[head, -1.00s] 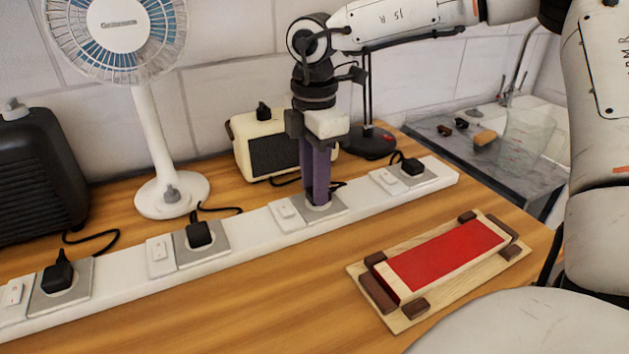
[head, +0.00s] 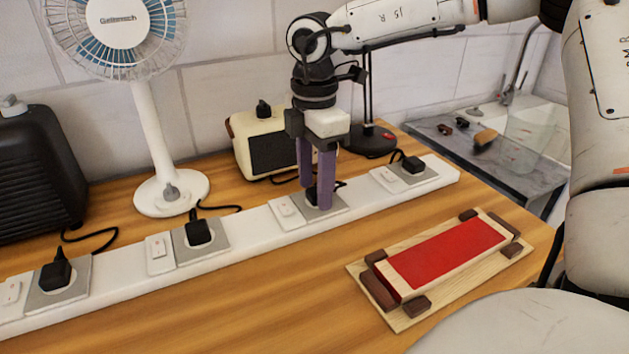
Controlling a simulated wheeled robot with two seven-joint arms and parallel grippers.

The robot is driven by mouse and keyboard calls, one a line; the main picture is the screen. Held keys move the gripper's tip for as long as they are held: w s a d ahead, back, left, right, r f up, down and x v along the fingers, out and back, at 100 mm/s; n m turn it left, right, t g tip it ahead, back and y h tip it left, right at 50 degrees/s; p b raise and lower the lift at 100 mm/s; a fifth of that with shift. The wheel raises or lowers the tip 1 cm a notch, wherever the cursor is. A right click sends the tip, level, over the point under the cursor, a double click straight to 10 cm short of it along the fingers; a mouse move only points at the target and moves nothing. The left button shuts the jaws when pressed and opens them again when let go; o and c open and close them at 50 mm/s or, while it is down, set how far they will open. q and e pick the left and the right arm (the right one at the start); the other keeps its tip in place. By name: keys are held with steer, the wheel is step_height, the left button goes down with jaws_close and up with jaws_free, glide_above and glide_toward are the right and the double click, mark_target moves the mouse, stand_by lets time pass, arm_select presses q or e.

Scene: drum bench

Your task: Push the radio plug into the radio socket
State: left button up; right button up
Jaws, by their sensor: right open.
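The radio plug (head: 312,196) is black and sits at the radio socket (head: 337,207), a grey plate on the white power strip. How deep it sits is hard to tell, as the fingers partly cover it. My right gripper (head: 316,196) points down over it, its purple fingers open, one on each side of the plug. The cream radio (head: 244,133) with a dark front stands behind, and a black cord runs near its base. My left gripper is not in view.
The power strip (head: 120,283) carries other black plugs and white switches. A white fan (head: 172,190), a black appliance (head: 40,170) and a black lamp (head: 370,141) stand behind. A red-topped wooden block (head: 450,255) lies on a board in front; the wood left of it is clear.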

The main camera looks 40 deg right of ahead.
step_height(320, 180, up, 10)
stand_by(0.3)
stand_by(0.5)
